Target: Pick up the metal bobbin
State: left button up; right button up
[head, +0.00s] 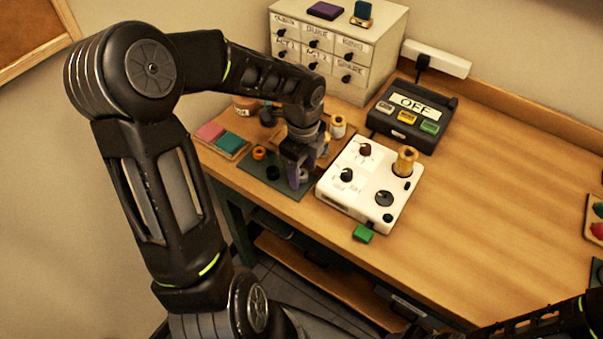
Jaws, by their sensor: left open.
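My left gripper (297,183) points down over the right part of a dark green mat (292,193) at the left end of the table. It is open, and its fingers look purplish-grey. On the mat to its left are a small orange bobbin (259,153) and a small black bobbin (272,173). I cannot make out a metal bobbin; it may be hidden behind or between the fingers. My right gripper is not in view; only part of my right arm shows at the lower right.
A white box with knobs (350,192) stands close right of my left gripper, carrying a tan spool (404,161). A pale spool (338,126) stands behind. A drawer cabinet (340,48) and a black "OFF" device (412,125) are at the back. The table's right-centre is clear.

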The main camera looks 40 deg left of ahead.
pick_arm(q)
jog(key=shift+c, duration=0.2)
dwell(0.3)
grip_shut()
dwell(0.3)
